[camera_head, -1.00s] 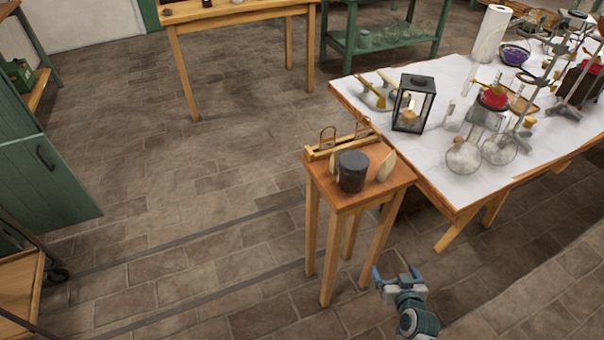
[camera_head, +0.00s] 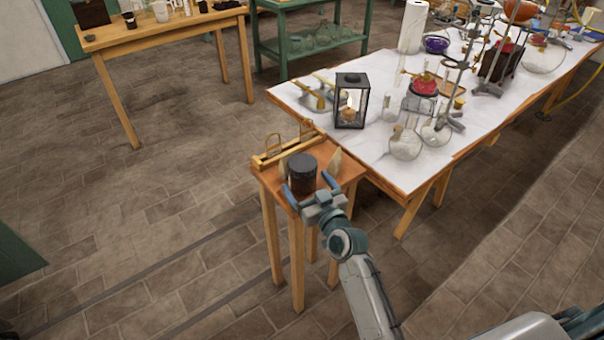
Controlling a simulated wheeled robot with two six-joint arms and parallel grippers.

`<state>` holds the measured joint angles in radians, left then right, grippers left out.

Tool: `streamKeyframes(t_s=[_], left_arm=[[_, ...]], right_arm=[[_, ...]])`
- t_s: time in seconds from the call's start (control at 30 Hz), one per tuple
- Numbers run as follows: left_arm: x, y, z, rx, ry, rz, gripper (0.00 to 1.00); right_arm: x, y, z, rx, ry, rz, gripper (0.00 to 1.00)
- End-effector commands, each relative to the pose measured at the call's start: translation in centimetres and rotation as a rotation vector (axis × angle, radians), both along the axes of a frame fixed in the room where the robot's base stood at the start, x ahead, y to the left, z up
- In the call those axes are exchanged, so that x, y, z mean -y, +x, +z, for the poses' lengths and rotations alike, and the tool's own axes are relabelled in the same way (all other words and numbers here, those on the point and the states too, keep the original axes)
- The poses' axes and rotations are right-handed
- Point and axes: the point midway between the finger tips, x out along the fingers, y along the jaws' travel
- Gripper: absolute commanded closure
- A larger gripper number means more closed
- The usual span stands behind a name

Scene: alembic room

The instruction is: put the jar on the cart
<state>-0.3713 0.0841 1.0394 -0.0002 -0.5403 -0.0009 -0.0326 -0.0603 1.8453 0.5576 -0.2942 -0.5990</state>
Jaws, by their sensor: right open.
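A dark, lidded jar (camera_head: 302,174) stands upright on a small wooden stand (camera_head: 348,172) in the middle of the head view. My right gripper (camera_head: 309,185) is open at the near side of the jar, one blue finger to its left and one to its right. I cannot tell whether the fingers touch it. The lower part of the jar is partly hidden by the gripper. My left gripper is not in view. No cart is clearly visible now.
A wooden rack (camera_head: 285,149) stands behind the jar on the stand. A long table (camera_head: 378,150) with a black lantern (camera_head: 351,101) and glassware is close on the right. Another wooden table (camera_head: 170,34) is at the back left. Floor on the left is clear.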

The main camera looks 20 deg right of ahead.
Motion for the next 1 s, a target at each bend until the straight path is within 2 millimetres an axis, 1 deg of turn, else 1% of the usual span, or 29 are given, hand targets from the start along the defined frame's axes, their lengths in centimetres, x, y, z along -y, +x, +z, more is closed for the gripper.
streamKeyframes(t_s=[0.17,0.3,0.4,0.6,0.67,0.7,0.87,0.9,1.0], left_arm=[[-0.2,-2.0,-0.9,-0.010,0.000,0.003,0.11],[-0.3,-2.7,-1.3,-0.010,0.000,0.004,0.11],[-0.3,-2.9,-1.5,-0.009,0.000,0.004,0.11],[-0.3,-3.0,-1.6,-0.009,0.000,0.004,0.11],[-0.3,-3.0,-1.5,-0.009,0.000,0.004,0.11],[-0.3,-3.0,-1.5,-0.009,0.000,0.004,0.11],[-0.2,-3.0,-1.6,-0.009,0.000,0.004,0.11],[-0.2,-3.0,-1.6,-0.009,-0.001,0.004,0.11],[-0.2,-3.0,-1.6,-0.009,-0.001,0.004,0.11]], right_arm=[[0.1,2.6,0.2,0.001,0.000,0.000,0.08],[-0.1,4.3,0.0,0.001,0.001,0.000,0.08],[-0.2,4.7,-0.1,0.000,-0.001,-0.001,0.08],[-0.2,4.7,-0.1,0.000,-0.001,-0.001,0.08],[-0.2,4.7,-0.1,0.000,0.000,-0.001,0.17],[-0.2,4.7,-0.1,0.000,0.000,-0.001,0.25],[-0.2,4.7,-0.1,0.000,0.000,-0.001,0.57],[-0.2,4.7,-0.1,0.001,0.000,-0.001,0.61],[-0.2,4.7,-0.1,0.001,0.000,-0.001,0.61]])
